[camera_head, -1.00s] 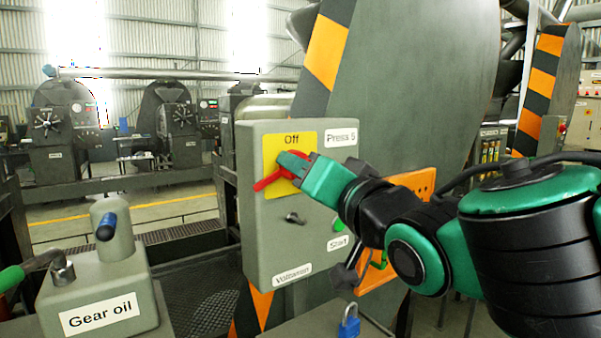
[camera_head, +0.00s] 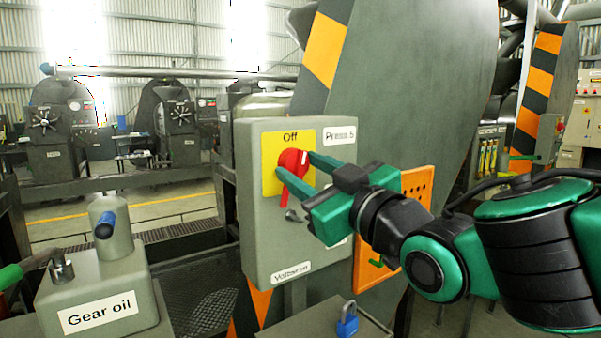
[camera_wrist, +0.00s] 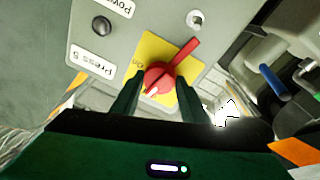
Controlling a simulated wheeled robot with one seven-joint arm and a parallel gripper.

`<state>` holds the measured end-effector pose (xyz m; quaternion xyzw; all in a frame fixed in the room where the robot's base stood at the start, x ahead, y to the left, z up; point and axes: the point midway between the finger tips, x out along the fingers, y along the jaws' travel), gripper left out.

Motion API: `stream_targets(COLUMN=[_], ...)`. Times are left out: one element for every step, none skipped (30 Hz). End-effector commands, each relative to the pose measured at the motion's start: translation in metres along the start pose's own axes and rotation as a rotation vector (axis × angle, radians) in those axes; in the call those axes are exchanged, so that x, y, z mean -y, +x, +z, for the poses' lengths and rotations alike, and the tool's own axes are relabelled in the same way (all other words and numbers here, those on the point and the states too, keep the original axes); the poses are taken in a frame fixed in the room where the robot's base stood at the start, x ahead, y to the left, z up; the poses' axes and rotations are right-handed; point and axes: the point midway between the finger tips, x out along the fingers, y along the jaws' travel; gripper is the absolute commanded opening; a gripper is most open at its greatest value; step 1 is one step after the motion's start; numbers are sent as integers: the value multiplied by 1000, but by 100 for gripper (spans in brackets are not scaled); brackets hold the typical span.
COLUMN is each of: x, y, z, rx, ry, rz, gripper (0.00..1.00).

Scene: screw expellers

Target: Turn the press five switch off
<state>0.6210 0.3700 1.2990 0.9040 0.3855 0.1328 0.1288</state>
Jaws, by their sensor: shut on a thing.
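The press five switch (camera_head: 292,163) is a red rotary handle on a yellow plate (camera_head: 270,182) marked "Off", on a grey box (camera_head: 262,235) labelled "Press 5". My gripper (camera_head: 295,167) has its two green fingers on either side of the red handle, shut on it. In the wrist view the red switch (camera_wrist: 160,79) sits between the two fingers (camera_wrist: 155,95), with its long arm pointing to the upper right. The yellow plate there shows the letters "On". In the head view the fingers cover part of the handle.
A blue padlock (camera_head: 347,320) lies in front of the box. A gear oil tank (camera_head: 97,285) stands at the left. An orange panel (camera_head: 414,184) is behind my wrist.

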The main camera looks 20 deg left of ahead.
Motion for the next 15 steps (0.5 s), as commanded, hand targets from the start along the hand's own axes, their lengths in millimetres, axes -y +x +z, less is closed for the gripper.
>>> stream_targets(x=[-6,-6,-6,-6,-6,-6,-7,-7,-7,-7,-7,-7,-7,-7,-7], y=[0,0,0,0,0,0,0,0,0,0,0,0,0,0,0], z=[7,7,7,7,7,7,7,7,7,7,7,7,7,7,7], rx=[11,9,7,6,4,3,2,1,0,-1,-2,-3,-3,-4,-5], ry=[-36,-57,-83,-102,-118,-140,-156,-169,-186,-198,-208,-220,-228,-234,-242], rz=[7,4,1,-2,-5,-7,-8,-10,-13,-14,-15,-16,-17,-19,-20], gripper=[18,18,18,18,18,18,18,18,18,18,18,18,18,18,18])
